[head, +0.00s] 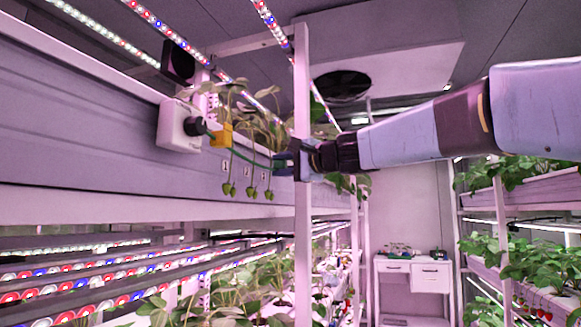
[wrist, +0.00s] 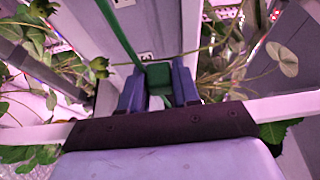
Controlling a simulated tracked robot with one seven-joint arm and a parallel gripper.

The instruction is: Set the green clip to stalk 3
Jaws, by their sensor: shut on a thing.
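My gripper (head: 288,163) is at the front of the rack's planter, just right of the number labels. In the wrist view its two blue-grey fingers (wrist: 158,88) are shut on the green clip (wrist: 158,75), a small green block. A green line runs from the clip up and left out of the view. Label 3 (wrist: 147,57) shows just beyond the clip. A thin stalk (wrist: 200,52) passes close by the clip towards a green berry (wrist: 99,67) on the left; I cannot tell if they touch. In the head view, stalk 3's berry (head: 268,194) hangs left of my gripper.
A white box (head: 180,127) with a dark knob is fixed to the planter (head: 90,125), with a yellow block (head: 221,134) beside it. A white rack post (head: 302,235) stands at my gripper. Leaves crowd around. A white cabinet (head: 413,276) stands at the back.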

